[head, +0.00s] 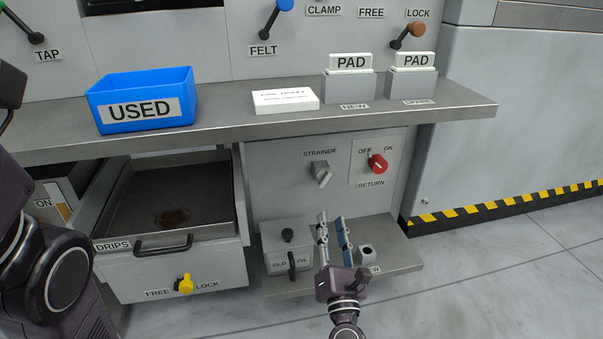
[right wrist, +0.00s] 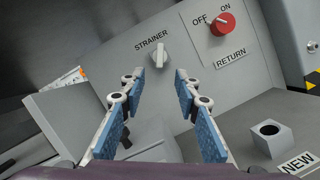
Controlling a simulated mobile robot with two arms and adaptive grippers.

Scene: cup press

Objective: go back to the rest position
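My right gripper (head: 332,220) is open, with nothing between its fingers. It is in front of the lower panel, over the low shelf, between the OLD OIL box (head: 287,248) and the small grey block with a round hole (head: 367,253). In the right wrist view the two blue-padded fingers (right wrist: 160,76) are apart and point toward the STRAINER knob (right wrist: 161,54), with a gap between them. My left arm (head: 45,270) shows as dark links at the left edge; its gripper is out of view.
The DRIPS drawer (head: 195,262) is pulled out, with a dark puddle inside. Above, the counter (head: 225,122) holds a blue USED bin (head: 142,100), a white labelled box (head: 285,100) and two PAD holders (head: 348,86). A red OFF/ON knob (head: 377,164) sits right of STRAINER. Floor at right is clear.

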